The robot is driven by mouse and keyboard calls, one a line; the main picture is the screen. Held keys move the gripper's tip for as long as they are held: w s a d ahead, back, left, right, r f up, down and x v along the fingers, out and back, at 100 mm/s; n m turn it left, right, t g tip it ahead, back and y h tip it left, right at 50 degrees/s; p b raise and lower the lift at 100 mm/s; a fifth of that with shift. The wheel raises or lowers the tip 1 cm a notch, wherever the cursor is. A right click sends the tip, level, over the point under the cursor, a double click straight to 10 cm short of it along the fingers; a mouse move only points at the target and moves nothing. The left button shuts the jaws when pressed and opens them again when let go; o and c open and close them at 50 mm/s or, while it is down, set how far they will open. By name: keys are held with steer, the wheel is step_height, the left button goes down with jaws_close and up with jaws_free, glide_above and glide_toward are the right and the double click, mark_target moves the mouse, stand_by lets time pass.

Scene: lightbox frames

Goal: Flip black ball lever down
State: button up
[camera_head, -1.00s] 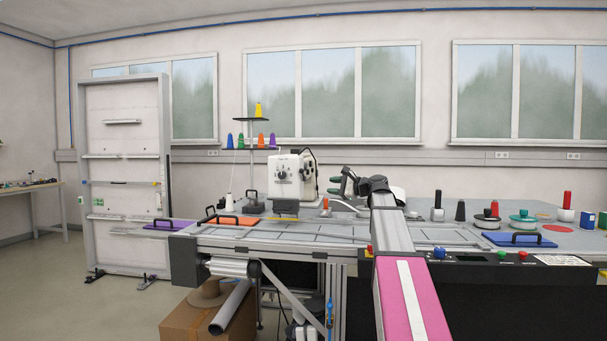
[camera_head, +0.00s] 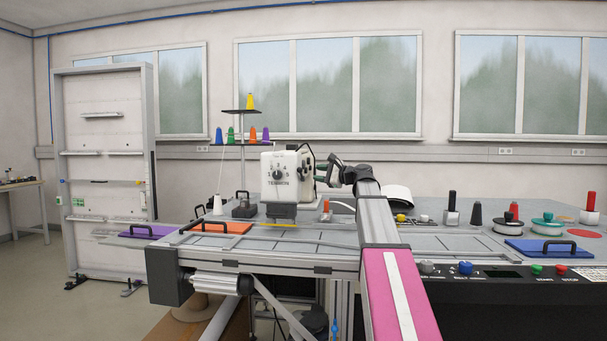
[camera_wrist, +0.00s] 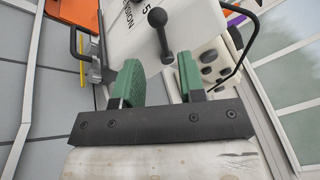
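The white sewing machine head (camera_head: 283,178) with its tension dial stands on the bench. In the wrist view, a black ball lever (camera_wrist: 158,19) sticks out from the machine's white body (camera_wrist: 124,22), and its stem runs down toward the space between my fingers. I cannot make the lever out in the head view. My gripper (camera_wrist: 160,80) has two green finger pads held apart, with nothing clamped between them. In the head view my gripper (camera_head: 322,174) is at the machine's right side, small and partly hidden.
Thread spools (camera_head: 238,134) stand on a rack behind the machine. An orange tray (camera_head: 222,228) lies left of it and a blue tray (camera_head: 541,249) lies at the right. In the wrist view, a bent black wire (camera_wrist: 243,45) and dark knobs (camera_wrist: 209,57) are close to my right finger.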

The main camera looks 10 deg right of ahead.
mark_target(301, 175)
steer(key=x, duration=0.7)
steer(key=shift+a, duration=0.15)
steer(key=shift+w, duration=0.1)
jaws_close()
